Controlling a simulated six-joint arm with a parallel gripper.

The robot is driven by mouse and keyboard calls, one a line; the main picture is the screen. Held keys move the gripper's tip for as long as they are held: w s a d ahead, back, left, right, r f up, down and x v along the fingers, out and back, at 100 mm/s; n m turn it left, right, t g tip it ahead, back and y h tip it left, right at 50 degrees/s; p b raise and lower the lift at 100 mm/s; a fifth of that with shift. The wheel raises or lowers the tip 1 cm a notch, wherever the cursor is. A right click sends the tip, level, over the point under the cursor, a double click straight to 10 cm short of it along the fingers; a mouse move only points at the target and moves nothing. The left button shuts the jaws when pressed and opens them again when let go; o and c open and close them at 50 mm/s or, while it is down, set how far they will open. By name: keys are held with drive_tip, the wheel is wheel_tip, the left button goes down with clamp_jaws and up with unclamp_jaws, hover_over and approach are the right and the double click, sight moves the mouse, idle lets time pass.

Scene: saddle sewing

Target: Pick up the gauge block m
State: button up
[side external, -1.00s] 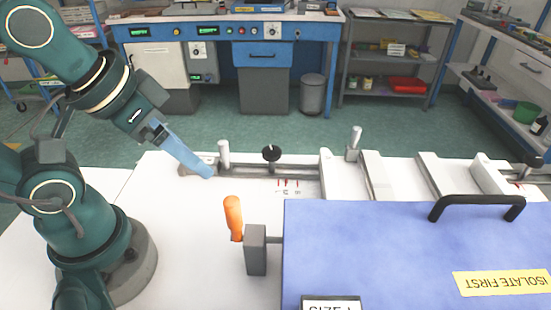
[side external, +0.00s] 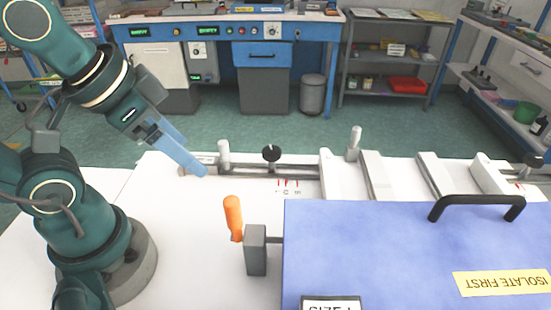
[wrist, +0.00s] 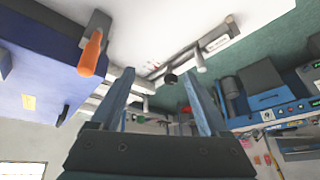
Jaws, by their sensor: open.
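My gripper (side external: 203,172) is at the left end of the grey rail (side external: 262,169) on the white table in the side view, its blue fingers pointing down to the right. In the wrist view my gripper (wrist: 158,75) has its two blue fingers spread apart with nothing between them. I cannot make out gauge block m in either view. Small red marks with tiny lettering (side external: 287,184) lie in front of the rail, too small to read.
A blue box (side external: 400,250) with a black handle (side external: 478,204) fills the front right. An orange-handled lever (side external: 233,217) stands at its left side. A black knob (side external: 271,153) and white posts (side external: 224,153) rise along the rail.

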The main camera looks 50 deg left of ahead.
drive_tip(key=w+a+r+m+g+y, duration=0.2)
drive_tip(key=w+a+m, duration=0.1)
drive_tip(key=w+m, duration=0.1)
drive_tip(key=m+g+y, duration=0.1)
drive_tip(key=m+g, duration=0.3)
drive_tip(key=g, duration=0.1)
approach(202, 160)
drive_tip(key=shift+n+g, duration=0.3)
drive_tip(key=shift+g, duration=0.6)
drive_tip(key=x, duration=0.3)
drive_tip(key=w+x, duration=0.1)
drive_tip(key=x, duration=0.3)
drive_tip(key=shift+w+f, duration=0.2)
drive_tip(key=shift+s+a+f, duration=0.15)
drive_tip(key=shift+a+f, duration=0.05)
drive_tip(key=shift+f, duration=0.45)
clamp_jaws()
